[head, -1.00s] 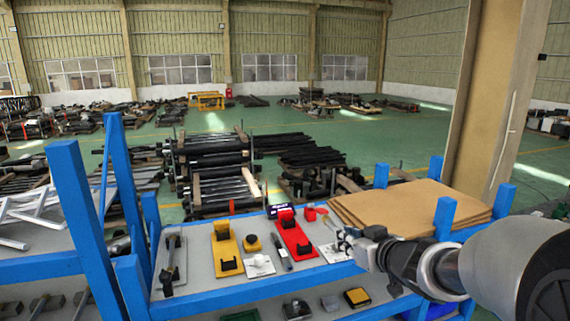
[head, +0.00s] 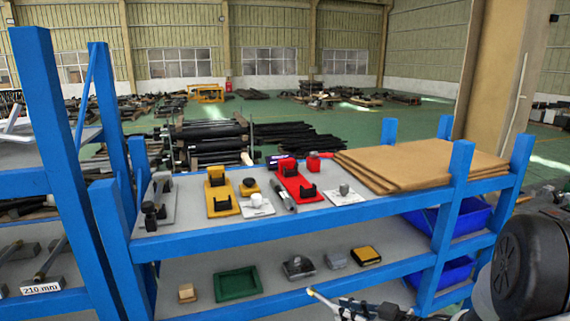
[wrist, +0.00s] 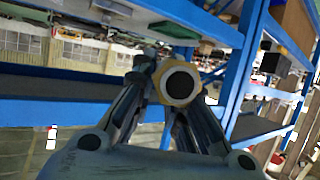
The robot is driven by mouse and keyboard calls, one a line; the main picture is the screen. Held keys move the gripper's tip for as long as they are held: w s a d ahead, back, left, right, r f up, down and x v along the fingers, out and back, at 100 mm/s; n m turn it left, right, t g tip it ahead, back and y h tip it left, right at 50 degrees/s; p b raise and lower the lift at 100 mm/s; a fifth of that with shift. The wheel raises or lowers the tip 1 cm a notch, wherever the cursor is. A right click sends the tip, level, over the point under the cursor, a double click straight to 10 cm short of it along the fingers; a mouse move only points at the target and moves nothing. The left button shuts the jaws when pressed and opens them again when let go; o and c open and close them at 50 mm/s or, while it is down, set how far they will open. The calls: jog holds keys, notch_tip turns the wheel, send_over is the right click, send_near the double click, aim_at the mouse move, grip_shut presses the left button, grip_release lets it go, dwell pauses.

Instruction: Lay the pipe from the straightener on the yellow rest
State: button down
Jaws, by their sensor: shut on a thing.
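My gripper (head: 350,309) is low at the bottom edge of the head view, in front of the blue rack. In the wrist view its fingers (wrist: 172,100) are shut on the pipe (wrist: 164,86), seen end-on as a pale ring around a dark bore. In the head view a thin pale-tipped piece (head: 322,299) sticks out left of the gripper; I cannot tell whether it is the pipe. The yellow rest (head: 214,203), a yellow plate with black cradles, lies empty on the top shelf, above and left of my gripper. I cannot make out which fixture is the straightener.
A red rest (head: 309,196), a small yellow block (head: 250,186), white plates and a grey plate with dark posts (head: 168,212) share the top shelf. Brown boards (head: 420,162) lie at its right. The lower shelf holds a green tray (head: 237,284) and small blocks. Blue posts flank the rack.

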jog(key=s+f+n+b, duration=0.1)
jog(key=s+f+b, duration=0.1)
jog(key=f+b, duration=0.2)
jog(key=s+f+g+y+b, duration=0.1)
jog(key=s+f+b, duration=0.2)
jog(key=f, duration=0.6)
jog(key=shift+a+f+n+g+b, duration=0.25)
jog(key=shift+a+n+g+b, duration=0.1)
jog(key=shift+a+n, duration=0.1)
